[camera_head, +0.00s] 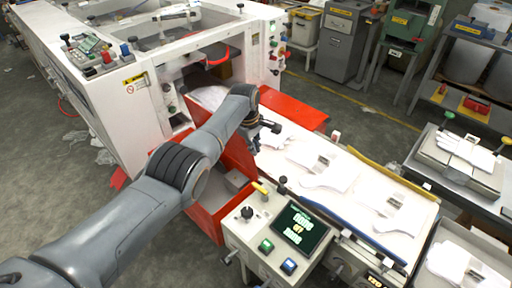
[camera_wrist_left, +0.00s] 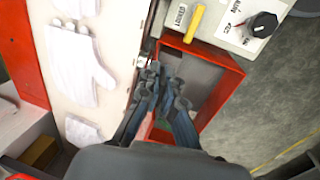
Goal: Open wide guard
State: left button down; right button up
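A red guard (camera_head: 236,158) stands as an upright panel beside the conveyor at the machine's mouth, and my left arm covers part of it. In the left wrist view its red open-topped frame (camera_wrist_left: 222,92) lies right of the fingers. My left gripper (camera_head: 262,135) is at the panel's upper edge, next to the conveyor side. In the left wrist view its dark fingers (camera_wrist_left: 165,82) are apart, with a narrow gap between them. I cannot tell whether they touch the red edge. My right gripper is not in view.
A control box (camera_head: 270,235) with a screen, knob and buttons stands close in front. White gloves (camera_head: 325,165) lie on the conveyor right of the gripper. The white machine (camera_head: 130,110) is behind, and another red panel (camera_head: 292,108) is on the conveyor's far side.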

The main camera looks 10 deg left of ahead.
pick_arm(q)
jog(key=c, duration=1.5)
grip_release()
jog(key=shift+r, duration=0.6)
jog(key=r, duration=0.3)
jog(key=s+r, duration=0.1)
jog(key=r, duration=0.3)
jog(key=a+r, duration=0.1)
jog(key=r, duration=0.2)
jog(key=shift+s+a+r, duration=0.1)
jog(key=shift+s+r, duration=0.2)
jog(key=shift+r, duration=0.05)
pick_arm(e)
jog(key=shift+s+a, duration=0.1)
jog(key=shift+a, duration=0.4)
pick_arm(q)
jog(key=shift+f, duration=0.1)
